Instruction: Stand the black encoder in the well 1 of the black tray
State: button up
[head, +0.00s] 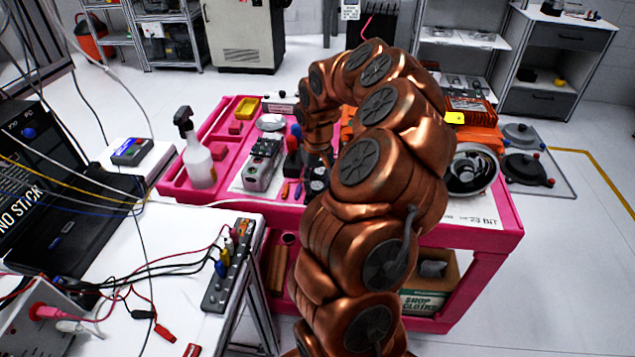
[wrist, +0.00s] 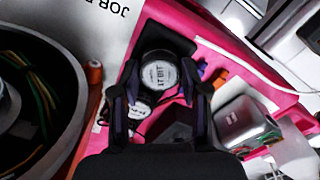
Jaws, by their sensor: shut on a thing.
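In the wrist view my gripper (wrist: 160,76) is shut on the black encoder (wrist: 159,58), a round black body with a pale printed disc facing the camera. One dark finger is on each side of it. Behind the encoder is a dark, square-edged shape (wrist: 166,36); I cannot tell whether it is the black tray. A second round part with a pale label (wrist: 139,108) lies just below, partly covered by the left finger. Well 1 cannot be made out. In the head view my copper arm reaches over the pink cart and hides much of the work area.
The pink cart (head: 470,238) carries a spray bottle (head: 199,158), a grey fixture (head: 262,166) and a silver bowl (head: 472,170). In the wrist view a large round bowl with wires (wrist: 30,100) is at left and a silver box (wrist: 243,122) at right. A cable crosses upper right.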

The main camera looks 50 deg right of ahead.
jog(key=o, duration=1.2)
jog(key=shift+c, duration=0.5)
jog(key=shift+r, duration=0.1)
jog(key=shift+r, duration=1.15)
jog(key=shift+r, duration=0.15)
jog(key=shift+r+p, duration=0.6)
jog(key=shift+r, duration=1.75)
